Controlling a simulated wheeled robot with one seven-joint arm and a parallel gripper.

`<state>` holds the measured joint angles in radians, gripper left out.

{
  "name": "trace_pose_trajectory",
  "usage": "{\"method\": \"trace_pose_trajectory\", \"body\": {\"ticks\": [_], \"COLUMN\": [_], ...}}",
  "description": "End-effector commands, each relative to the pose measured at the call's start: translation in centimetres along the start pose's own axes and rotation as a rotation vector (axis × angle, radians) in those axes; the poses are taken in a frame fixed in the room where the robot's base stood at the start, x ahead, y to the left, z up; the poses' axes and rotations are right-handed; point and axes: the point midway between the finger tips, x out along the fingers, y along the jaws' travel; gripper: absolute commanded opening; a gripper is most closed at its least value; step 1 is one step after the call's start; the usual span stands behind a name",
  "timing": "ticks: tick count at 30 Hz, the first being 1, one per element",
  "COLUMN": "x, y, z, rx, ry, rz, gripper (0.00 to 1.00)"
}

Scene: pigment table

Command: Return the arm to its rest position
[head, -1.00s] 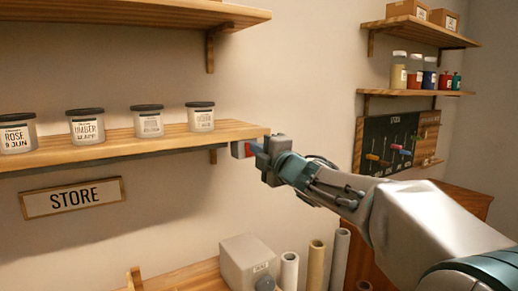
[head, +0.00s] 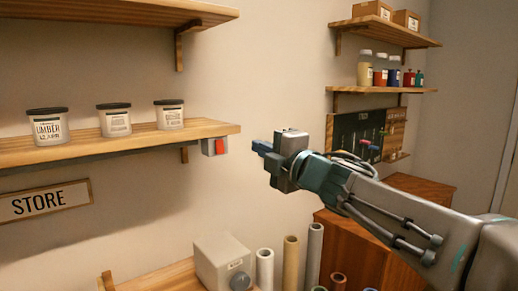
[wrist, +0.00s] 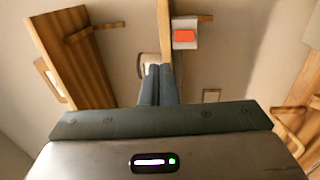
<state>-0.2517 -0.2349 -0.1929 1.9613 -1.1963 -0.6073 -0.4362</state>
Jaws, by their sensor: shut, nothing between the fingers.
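My gripper (head: 262,148) is in the middle of the head view, held out in the air to the right of the store shelf's end, pointing left. It is shut and holds nothing. In the wrist view its two fingers (wrist: 158,85) lie side by side, closed together. My arm reaches in from the right side of the head view. A small grey box with a red front (head: 215,146) is on the wall under the shelf's right end, apart from the gripper; it also shows in the wrist view (wrist: 184,36).
The store shelf (head: 100,146) holds lidded jars (head: 169,115), with a STORE sign (head: 44,201) below. To the right are shelves with bottles (head: 381,69), a tool board (head: 357,134) and a wooden cabinet (head: 354,250). Below stand a grey box (head: 221,262) and rolled tubes (head: 290,262).

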Motion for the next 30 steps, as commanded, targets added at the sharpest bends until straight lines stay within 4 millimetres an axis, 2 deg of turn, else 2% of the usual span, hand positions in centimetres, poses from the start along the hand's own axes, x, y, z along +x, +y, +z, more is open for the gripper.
{"method": "trace_pose_trajectory", "body": {"ticks": [5,8,11,13,17,18,21,23,26,27,30], "x": [0.0,-0.3,-1.4,-2.8,-6.8,-8.3,-12.2,-14.7,-19.1,-20.8,-24.4], "y": [0.0,-0.4,-1.7,-3.3,-8.1,-9.8,-14.4,-17.2,-21.8,-23.5,-26.9], "z": [0.0,0.7,2.6,4.5,7.4,7.9,8.3,7.8,6.0,5.0,1.9], "rx": [0.002,0.040,0.148,0.265,0.527,0.608,0.813,0.934,1.135,1.211,1.377], "ry": [-0.001,-0.044,-0.159,-0.279,-0.537,-0.617,-0.811,-0.924,-1.111,-1.182,-1.337], "rz": [0.000,-0.006,-0.025,-0.048,-0.115,-0.139,-0.209,-0.256,-0.347,-0.385,-0.483], "gripper": [0.00,0.00,0.00,0.00,0.00,0.00,0.00,0.00,0.00,0.00,0.00]}}
